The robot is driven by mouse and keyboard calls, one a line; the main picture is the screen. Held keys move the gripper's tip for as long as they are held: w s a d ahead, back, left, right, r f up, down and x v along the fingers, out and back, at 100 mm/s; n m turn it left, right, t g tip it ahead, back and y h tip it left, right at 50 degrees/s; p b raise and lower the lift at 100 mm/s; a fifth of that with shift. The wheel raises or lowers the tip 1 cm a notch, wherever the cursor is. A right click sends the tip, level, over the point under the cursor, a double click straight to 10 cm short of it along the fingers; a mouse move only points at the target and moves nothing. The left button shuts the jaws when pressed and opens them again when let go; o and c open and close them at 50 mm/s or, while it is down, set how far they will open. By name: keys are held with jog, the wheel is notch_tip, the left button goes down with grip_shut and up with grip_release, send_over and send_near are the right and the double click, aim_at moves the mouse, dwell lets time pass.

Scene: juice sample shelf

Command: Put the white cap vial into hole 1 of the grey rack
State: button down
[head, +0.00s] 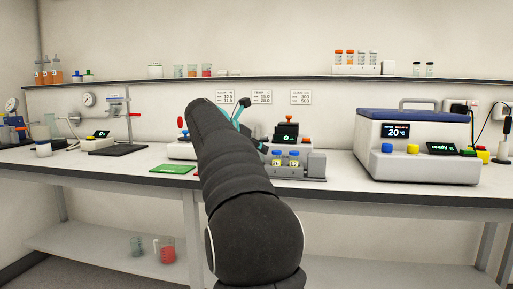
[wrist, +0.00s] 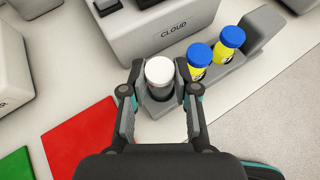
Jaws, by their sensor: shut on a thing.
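The white cap vial (wrist: 159,71) stands between the fingers of my gripper (wrist: 160,78) in the wrist view. The gripper is shut on it. The vial is over the near-left end of the grey rack (wrist: 153,106); I cannot tell whether its bottom is inside a hole. Two blue cap vials with yellow bodies stand in the rack, one nearer (wrist: 199,56) and one farther (wrist: 231,38). In the head view the rack (head: 316,164) is on the bench, and my arm hides the white cap vial and its end of the rack.
A grey device marked CLOUD (wrist: 165,32) stands just behind the rack. A red mat (wrist: 82,135) and a green mat (wrist: 16,166) lie to the left. A large blue-lidded machine (head: 408,140) stands right of the rack. A wall shelf (head: 270,79) runs above the bench.

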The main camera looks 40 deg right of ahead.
jog(key=shift+f+b, duration=0.3)
jog(key=shift+f, duration=0.25)
jog(key=c, duration=0.8)
grip_release()
jog(key=shift+a+r, duration=0.1)
jog(key=v, duration=1.1)
jog(key=shift+s+a+r, duration=0.1)
jog(key=shift+a+r, duration=0.05)
jog(key=shift+a, duration=0.2)
